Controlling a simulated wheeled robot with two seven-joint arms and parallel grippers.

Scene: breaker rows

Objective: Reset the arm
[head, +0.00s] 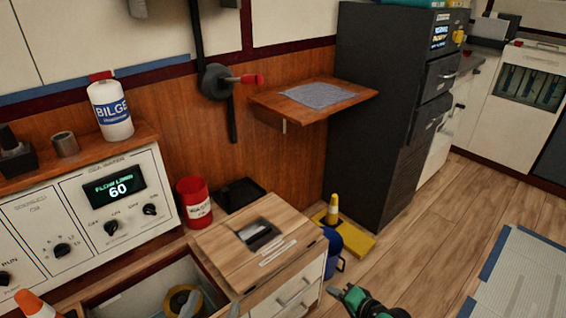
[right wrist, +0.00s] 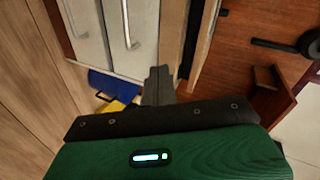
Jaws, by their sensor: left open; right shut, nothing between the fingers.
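My right gripper (head: 336,292) is at the bottom centre of the head view, dark fingers on a green body. In the right wrist view its fingers (right wrist: 158,82) are together with nothing between them. My left gripper (head: 212,307) shows only as grey fingertips, apart, at the bottom edge by the open drawer. A grey wall switch (head: 215,82) with a red-ended lever (head: 250,79) pointing right is on the wood panel, well away from both grippers.
An open drawer (head: 128,292) with a yellow tape roll (head: 183,301) is at lower left. A wooden cabinet (head: 212,238) stands beside it. A fold-out shelf (head: 350,98) juts from the wall near a dark tall cabinet (head: 372,130).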

